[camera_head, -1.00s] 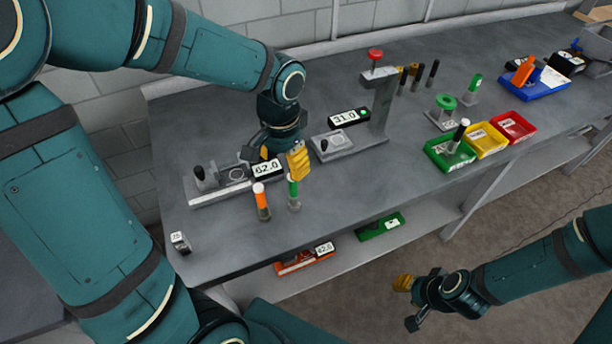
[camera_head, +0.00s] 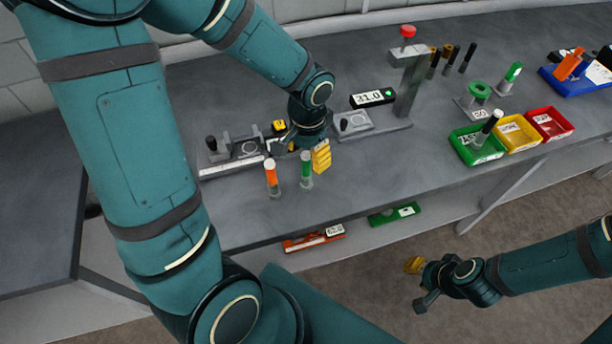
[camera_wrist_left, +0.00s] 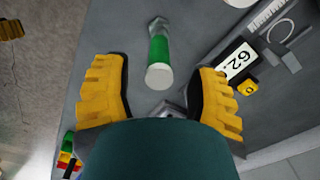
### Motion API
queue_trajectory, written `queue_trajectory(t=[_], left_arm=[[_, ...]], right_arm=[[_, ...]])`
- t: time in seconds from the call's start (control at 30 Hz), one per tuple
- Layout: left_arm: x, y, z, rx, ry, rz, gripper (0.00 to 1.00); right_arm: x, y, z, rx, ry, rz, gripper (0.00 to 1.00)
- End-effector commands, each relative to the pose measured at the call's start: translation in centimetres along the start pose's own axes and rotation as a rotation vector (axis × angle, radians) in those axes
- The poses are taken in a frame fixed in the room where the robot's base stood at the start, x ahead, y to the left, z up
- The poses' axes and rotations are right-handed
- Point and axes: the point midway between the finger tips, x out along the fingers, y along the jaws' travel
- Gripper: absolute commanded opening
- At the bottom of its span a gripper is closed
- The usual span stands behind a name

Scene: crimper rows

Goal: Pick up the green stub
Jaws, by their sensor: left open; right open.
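The green stub (camera_head: 306,168) stands upright near the front edge of the bench, with a pale top and a grey lower end. In the left wrist view the green stub (camera_wrist_left: 158,50) shows between the two yellow fingers, with a gap on each side. My left gripper (camera_head: 306,151) is open and empty right at the stub; its far finger is mostly hidden in the head view. My right gripper (camera_head: 418,285) is open and empty, low in front of the bench.
An orange stub (camera_head: 271,178) stands close left of the green one. Behind are a gauge fixture (camera_head: 232,158) and a press (camera_head: 405,88). Green (camera_head: 462,151), yellow (camera_head: 535,145) and red (camera_head: 567,135) bins stand right. Another green-topped piece (camera_head: 513,72) stands farther back.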

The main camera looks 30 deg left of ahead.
Motion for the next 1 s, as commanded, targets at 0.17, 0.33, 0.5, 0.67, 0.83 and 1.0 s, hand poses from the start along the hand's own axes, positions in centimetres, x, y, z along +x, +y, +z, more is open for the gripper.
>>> queue_trajectory(t=[0.17,0.33,0.5,0.67,0.83,1.0], left_arm=[[2.8,0.2,0.7,0.001,-0.005,0.002,0.58],[4.5,0.2,0.7,0.000,-0.004,0.002,0.58],[4.8,0.2,0.7,0.000,-0.001,0.001,0.58],[4.7,0.2,0.7,0.000,-0.001,0.001,0.49],[4.7,0.2,0.7,0.000,-0.001,0.001,0.00],[4.7,0.2,0.7,0.000,0.000,0.001,0.00]], right_arm=[[0.7,0.2,0.3,-0.002,-0.005,-0.001,0.36],[1.0,0.4,0.5,-0.003,-0.009,-0.001,0.36],[1.0,0.4,0.5,-0.003,-0.010,-0.001,0.36],[1.0,0.4,0.5,-0.003,-0.010,-0.001,0.36],[1.0,0.4,0.5,-0.003,-0.010,-0.001,0.36],[1.0,0.4,0.5,-0.003,-0.009,-0.001,0.36]])
